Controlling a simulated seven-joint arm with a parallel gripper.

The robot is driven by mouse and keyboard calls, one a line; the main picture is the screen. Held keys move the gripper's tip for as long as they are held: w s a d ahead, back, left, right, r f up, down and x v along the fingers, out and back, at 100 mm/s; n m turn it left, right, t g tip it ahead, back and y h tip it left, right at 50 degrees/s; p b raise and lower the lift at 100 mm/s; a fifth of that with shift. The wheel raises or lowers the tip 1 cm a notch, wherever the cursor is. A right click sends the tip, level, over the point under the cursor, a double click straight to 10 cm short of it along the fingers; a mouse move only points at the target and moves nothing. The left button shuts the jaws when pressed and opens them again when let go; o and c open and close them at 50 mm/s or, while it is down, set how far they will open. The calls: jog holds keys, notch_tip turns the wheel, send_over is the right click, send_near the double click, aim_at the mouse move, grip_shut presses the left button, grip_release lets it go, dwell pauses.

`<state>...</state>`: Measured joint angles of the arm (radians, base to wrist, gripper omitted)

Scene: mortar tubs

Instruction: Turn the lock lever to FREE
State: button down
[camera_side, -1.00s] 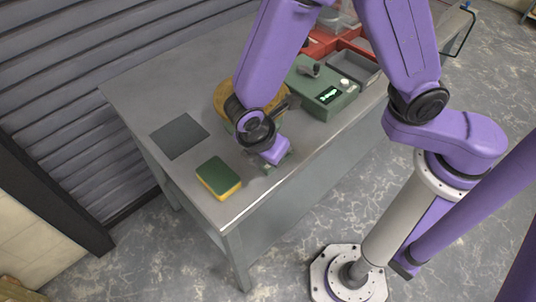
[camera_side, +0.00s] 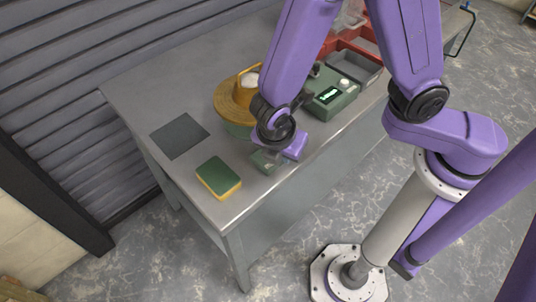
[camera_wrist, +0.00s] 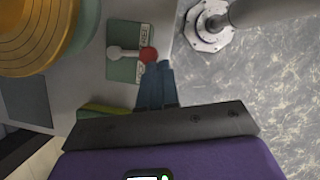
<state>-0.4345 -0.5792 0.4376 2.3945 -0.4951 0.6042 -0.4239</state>
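The lock lever (camera_wrist: 128,53) shows in the wrist view as a pale bar with a red knob (camera_wrist: 148,55). It lies across a green plate (camera_wrist: 122,70), with the knob towards the plate's right edge. Two small white labels sit above and below the knob; their words are too small to read surely. My gripper (camera_wrist: 158,66) has its blue fingers together, with no gap visible, and the tips are just below and right of the knob. I cannot tell whether they touch it. In the side view the plate (camera_side: 265,161) is partly hidden by my wrist.
A round yellow tub (camera_side: 238,97) stands behind the plate. A green box with a lit display (camera_side: 330,96) and red trays (camera_side: 352,42) are further back right. A green-and-yellow sponge (camera_side: 218,177) and a dark mat (camera_side: 179,136) lie left. The table's front edge is close to the plate.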

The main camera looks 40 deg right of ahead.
jog(key=shift+s+d, duration=0.1)
jog(key=shift+d, duration=0.8)
jog(key=shift+a, duration=0.1)
jog(key=shift+w+a, duration=0.55)
jog(key=shift+s+a, duration=0.25)
jog(key=s+a+r, duration=0.4)
jog(key=s+r, duration=0.1)
jog(key=r, duration=0.4)
jog(key=shift+s+a+r, duration=0.15)
jog(key=shift+s+r, duration=0.05)
jog(key=shift+r, duration=0.1)
